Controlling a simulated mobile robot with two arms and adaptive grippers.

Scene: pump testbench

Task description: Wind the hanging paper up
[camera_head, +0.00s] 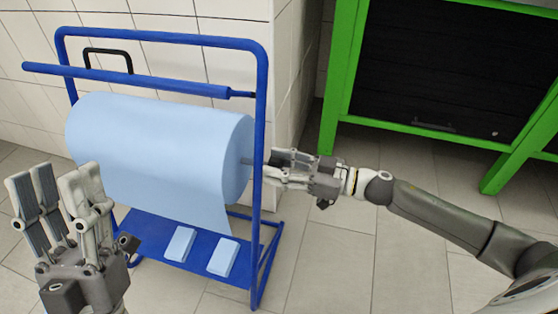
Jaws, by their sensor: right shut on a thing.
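A large light-blue paper roll (165,135) sits in a blue metal stand. Its loose end (190,208) hangs down at the front, a little above the stand's lower shelf. My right gripper (262,163) is at the roll's right end, by the stand's right upright, and is shut on the grey roll axle (246,161). The exact contact is partly hidden by the upright and the fingers. My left gripper (62,190) is raised at the lower left, in front of the stand, with fingers spread apart and nothing between them.
The blue stand (261,215) has a crossbar (150,82) above the roll. Two light-blue packs (201,250) lie on its lower shelf (150,228). A green-framed cabinet (342,75) stands at the right. A tiled wall is behind; floor is free between stand and cabinet.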

